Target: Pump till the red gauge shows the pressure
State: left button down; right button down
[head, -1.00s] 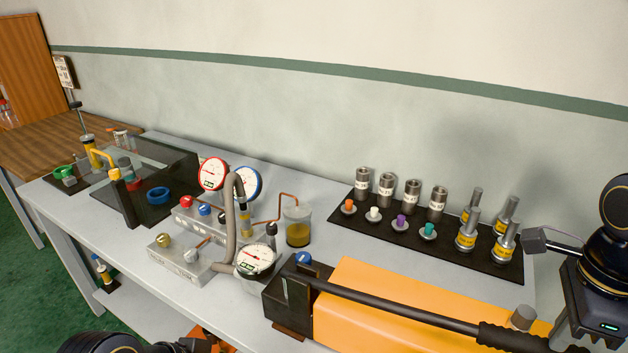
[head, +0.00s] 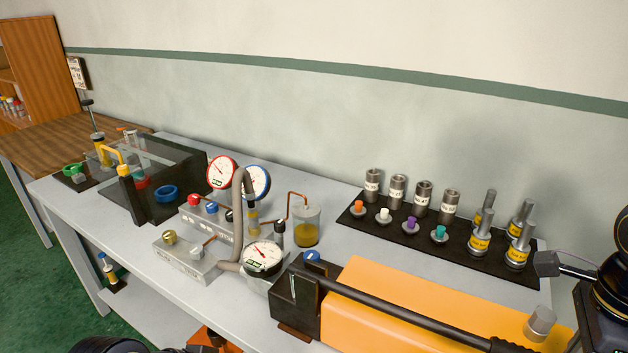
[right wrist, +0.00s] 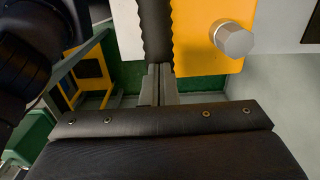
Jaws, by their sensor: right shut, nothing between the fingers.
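The red-rimmed gauge (head: 221,171) stands at the back of the valve block; its needle is too small to read surely. The orange pump (head: 420,295) lies at the front right of the bench. Its black lever (head: 400,313) runs low along the body, with the ribbed grip at the bottom edge. In the right wrist view the ribbed grip (right wrist: 155,35) shows beyond my right gripper (right wrist: 158,82), beside the orange body. That gripper is shut and empty, close to the grip; I cannot tell whether they touch. My left gripper is out of view.
A blue-rimmed gauge (head: 257,182) and a white-faced gauge (head: 262,258) stand near the grey hose (head: 238,225). A jar of yellow fluid (head: 306,227) stands behind. A black mat (head: 470,258) holds fittings at the back right. A clear-topped box (head: 185,155) stands left.

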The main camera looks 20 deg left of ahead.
jog(key=shift+f, duration=0.3)
notch_tip(320, 180, up, 15)
jog(key=a+p, duration=0.3)
jog(key=p, duration=1.2)
jog(key=shift+w+r, duration=0.2)
jog(key=shift+w, duration=0.15)
jog(key=shift+f, duration=0.1)
notch_tip(320, 180, down, 6)
jog(key=d+b, duration=0.1)
jog(key=b, duration=0.3)
jog(key=shift+s+d, duration=0.2)
jog(key=shift+d, duration=0.1)
jog(key=shift+s+d+f+b, duration=0.1)
jog(key=shift+d+f+b, duration=0.15)
jog(key=shift+f+b, duration=0.8)
jog(key=shift+d+f+b, duration=0.2)
jog(key=shift+f+b, duration=0.6)
jog(key=shift+f, duration=0.5)
